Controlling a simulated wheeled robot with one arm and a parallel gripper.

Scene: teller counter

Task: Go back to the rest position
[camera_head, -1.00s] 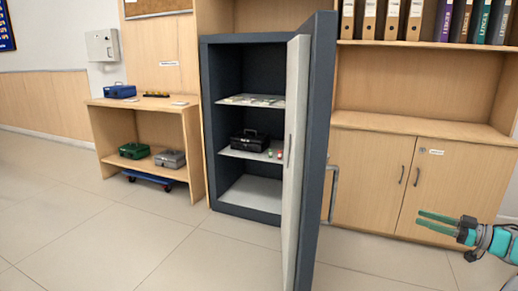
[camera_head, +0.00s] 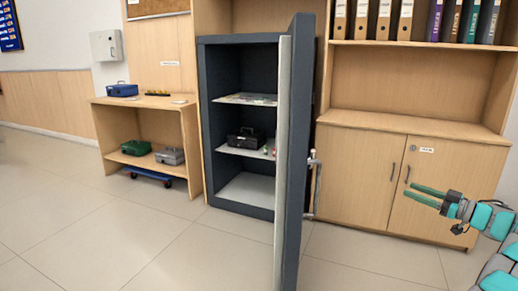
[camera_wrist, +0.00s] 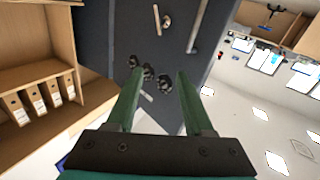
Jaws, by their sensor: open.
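My gripper (camera_head: 426,197) is at the right of the head view, in front of the wooden cupboard and to the right of the safe door. Its two green fingers are apart with nothing between them. In the wrist view the open gripper (camera_wrist: 158,92) faces the dark outer side of the safe door (camera_wrist: 110,40), where a handle bar and round fittings show. The safe (camera_head: 238,125) stands open in the head view, its door (camera_head: 292,150) swung out towards me. My gripper does not touch the door.
A black cash box (camera_head: 247,139) sits on the safe's middle shelf. A low wooden shelf unit (camera_head: 196,150) at left holds a blue box (camera_head: 122,90), a green box (camera_head: 136,147) and a grey box (camera_head: 170,156). A cupboard (camera_head: 358,175) stands behind my gripper. The floor (camera_head: 150,245) in front is clear.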

